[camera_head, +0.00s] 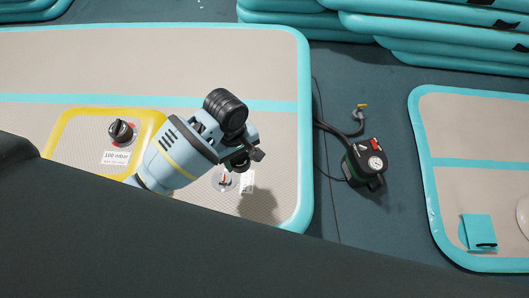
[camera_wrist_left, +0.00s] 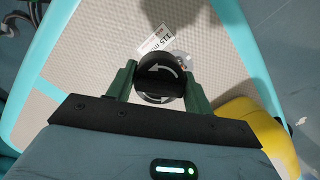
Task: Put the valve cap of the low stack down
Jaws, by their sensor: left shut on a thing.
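My left gripper (camera_head: 240,162) is above the near right corner of the beige mat with turquoise edges (camera_head: 200,55). In the left wrist view its green fingers (camera_wrist_left: 158,82) are shut on a black round valve cap (camera_wrist_left: 160,76) with white curved arrows. An open valve (camera_head: 224,182) with a red part sits in the mat just below the gripper, beside a white label (camera_head: 247,182). The held cap is apart from the valve in the head view; its exact height is unclear. My right gripper is not in view.
A pump with a gauge (camera_head: 365,163) and hose stands on the floor. Another mat (camera_head: 480,115) lies right; stacked mats (camera_head: 420,25) lie behind.

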